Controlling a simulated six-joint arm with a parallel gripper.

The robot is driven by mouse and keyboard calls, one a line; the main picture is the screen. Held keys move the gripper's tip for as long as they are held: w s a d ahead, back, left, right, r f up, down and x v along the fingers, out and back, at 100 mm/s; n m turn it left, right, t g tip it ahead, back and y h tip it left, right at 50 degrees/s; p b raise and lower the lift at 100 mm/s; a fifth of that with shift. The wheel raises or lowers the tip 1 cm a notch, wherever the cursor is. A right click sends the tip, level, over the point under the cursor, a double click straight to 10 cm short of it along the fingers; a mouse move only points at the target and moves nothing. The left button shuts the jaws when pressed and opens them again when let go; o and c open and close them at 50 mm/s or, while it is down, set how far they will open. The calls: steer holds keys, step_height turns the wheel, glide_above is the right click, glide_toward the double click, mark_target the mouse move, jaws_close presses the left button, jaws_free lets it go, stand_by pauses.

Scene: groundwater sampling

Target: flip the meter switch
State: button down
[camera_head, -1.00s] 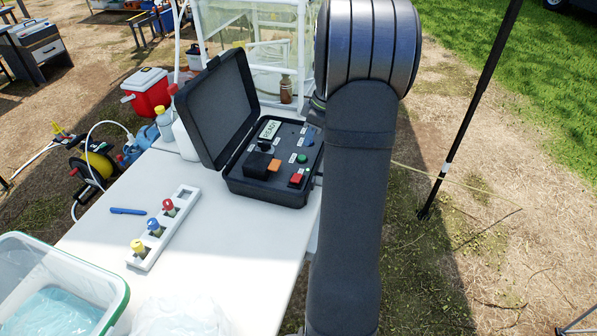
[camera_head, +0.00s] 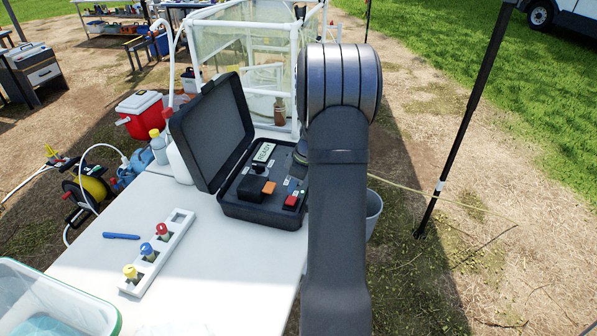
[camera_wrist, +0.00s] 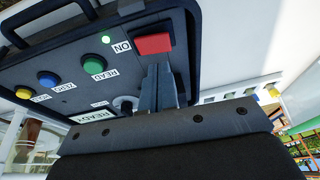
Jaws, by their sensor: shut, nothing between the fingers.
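The meter is an open black case (camera_head: 262,219) at the table's far right corner, its lid raised on the left. The red switch (camera_head: 291,202) sits at the panel's near right; it also shows in the wrist view (camera_wrist: 152,44), beside an "ON" label and a glowing green lamp (camera_wrist: 107,39). The meter's display (camera_head: 263,152) reads "READY". In the wrist view my gripper (camera_wrist: 158,70) is shut and empty, its fingertips right by the red switch's edge; I cannot tell whether they touch. In the head view my arm hides the fingers and the panel's right edge.
Green (camera_wrist: 94,65), blue (camera_wrist: 48,79) and yellow (camera_wrist: 22,92) buttons line the panel near my gripper. A white rack (camera_head: 166,253) with coloured-cap vials, a blue pen (camera_head: 121,236) and a clear tub (camera_head: 40,290) are on the table (camera_head: 215,275). Bottles stand behind the lid.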

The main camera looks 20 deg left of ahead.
mark_target(290, 201)
steer(key=shift+s+f, duration=0.2)
steer(key=shift+f, duration=0.65)
steer(key=shift+s+f, duration=0.15)
steer(key=shift+f, duration=0.7)
